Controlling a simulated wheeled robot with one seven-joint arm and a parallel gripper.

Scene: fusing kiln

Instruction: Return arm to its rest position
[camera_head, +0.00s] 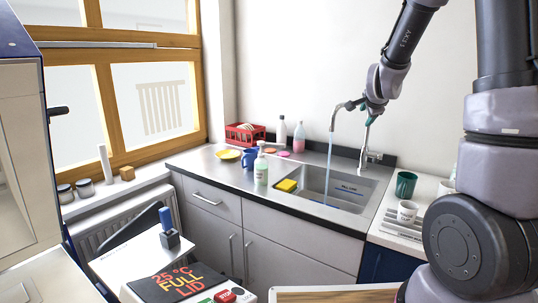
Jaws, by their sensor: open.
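My arm reaches in from the upper right, and its bulky lower links fill the right edge. My gripper (374,106) is high over the sink, pointing down, and overlaps the top of the tap (366,145) in the picture. I cannot tell whether it touches the tap. The jaws look open, and I see nothing held between them. A thin stream of water (329,165) falls from the spout into the steel sink (348,184).
A yellow sponge (287,185), a soap bottle (261,169), a blue mug (249,158) and a red rack (243,134) stand left of the sink. A green cup (405,184) and a white cup (406,212) stand right. A window (158,97) is at left. A block with a blue handle (166,219) stands in front.

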